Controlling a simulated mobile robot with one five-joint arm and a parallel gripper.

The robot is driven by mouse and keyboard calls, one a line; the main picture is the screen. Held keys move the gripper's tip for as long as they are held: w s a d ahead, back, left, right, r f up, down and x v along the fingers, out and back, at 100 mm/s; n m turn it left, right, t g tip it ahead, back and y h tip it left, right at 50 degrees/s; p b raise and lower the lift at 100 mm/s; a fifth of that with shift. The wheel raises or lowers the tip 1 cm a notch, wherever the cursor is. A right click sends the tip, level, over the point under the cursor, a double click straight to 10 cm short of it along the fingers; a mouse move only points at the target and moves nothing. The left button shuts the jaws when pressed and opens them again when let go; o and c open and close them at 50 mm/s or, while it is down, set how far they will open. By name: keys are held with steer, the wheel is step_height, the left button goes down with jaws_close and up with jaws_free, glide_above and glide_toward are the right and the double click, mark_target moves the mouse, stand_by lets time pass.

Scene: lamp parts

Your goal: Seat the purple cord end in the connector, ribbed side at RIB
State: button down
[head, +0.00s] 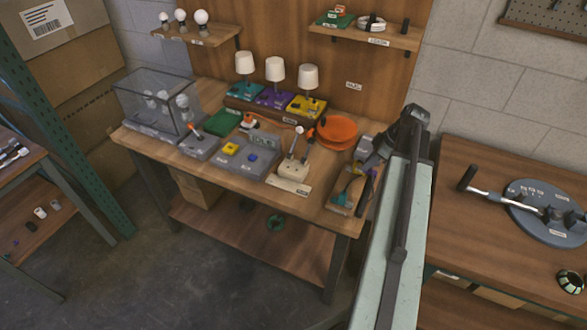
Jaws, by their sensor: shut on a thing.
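My gripper (369,167) is at the right end of the wooden workbench, pointing down and shut on a small purple piece, the purple cord end (374,174). The cord end is mostly hidden by my gripper and very small in view. Just below and left of my gripper is a labelled board (341,208) with a teal part (347,191) on it. I cannot make out the connector, the RIB mark or the ribbed side. I cannot tell whether the cord end touches anything on the board.
Three lamps (275,75) stand behind. A glass case (155,100) is at the left. Another bench (490,255) stands right.

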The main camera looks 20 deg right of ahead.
steer(key=w+a, duration=1)
steer(key=a, duration=0.5)
steer(key=shift+w+a, duration=0.15)
steer(key=shift+w, duration=0.05)
stand_by(6.3)
